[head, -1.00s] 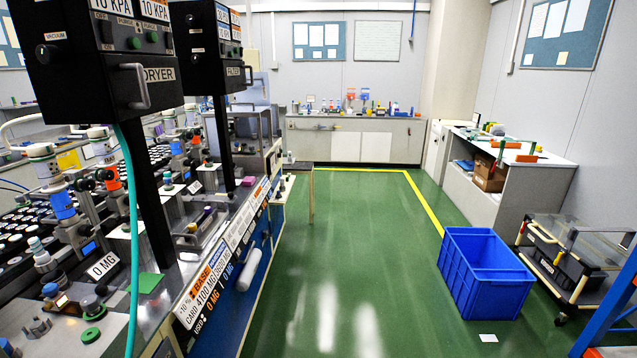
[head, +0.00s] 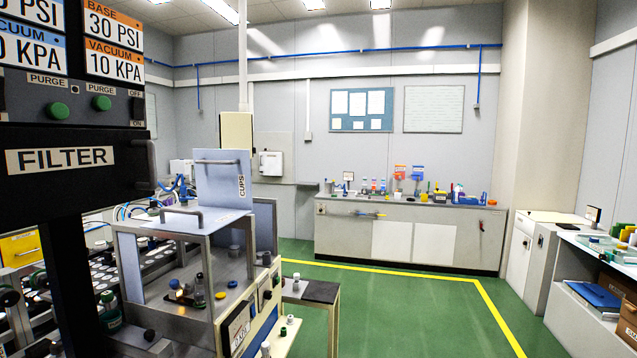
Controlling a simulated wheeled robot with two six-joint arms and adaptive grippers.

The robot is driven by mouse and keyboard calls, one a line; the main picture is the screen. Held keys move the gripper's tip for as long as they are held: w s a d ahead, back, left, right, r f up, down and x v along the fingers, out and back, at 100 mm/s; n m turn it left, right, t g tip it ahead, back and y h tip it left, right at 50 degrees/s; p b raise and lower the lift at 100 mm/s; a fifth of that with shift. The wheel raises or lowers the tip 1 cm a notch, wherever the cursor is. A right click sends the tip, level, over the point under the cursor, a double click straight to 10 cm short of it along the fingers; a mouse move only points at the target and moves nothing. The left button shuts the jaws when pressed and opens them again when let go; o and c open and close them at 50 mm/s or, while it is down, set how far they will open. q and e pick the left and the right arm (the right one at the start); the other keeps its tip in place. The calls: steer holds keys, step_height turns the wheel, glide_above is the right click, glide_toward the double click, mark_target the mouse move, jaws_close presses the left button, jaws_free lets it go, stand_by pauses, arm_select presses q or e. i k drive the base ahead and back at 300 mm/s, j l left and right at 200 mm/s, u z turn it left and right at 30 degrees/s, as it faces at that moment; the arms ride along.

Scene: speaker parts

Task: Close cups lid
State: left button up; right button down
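The cups lid (head: 222,178) is a grey-blue panel with the word CUPS printed sideways along its right edge and a bar handle across its top. It stands upright, raised open, at the metal-framed box (head: 202,318) left of centre. The box has see-through sides, and small bottles (head: 199,292) and coloured caps stand inside it. Neither of my grippers is in view.
The black FILTER panel (head: 75,159) and its post block the left foreground. A low side table (head: 311,291) stands just right of the box. Green floor (head: 400,315) is open ahead, to a long grey counter (head: 410,239). A shelf bench (head: 580,320) is at the right.

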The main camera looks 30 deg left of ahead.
mark_target(223, 177)
steer(key=i+l, duration=0.1)
steer(key=i, duration=0.4)
steer(key=i+l, duration=0.15)
steer(key=i, duration=0.35)
steer(key=i+l, duration=0.1)
steer(key=i, duration=0.4)
steer(key=u, duration=3.1)
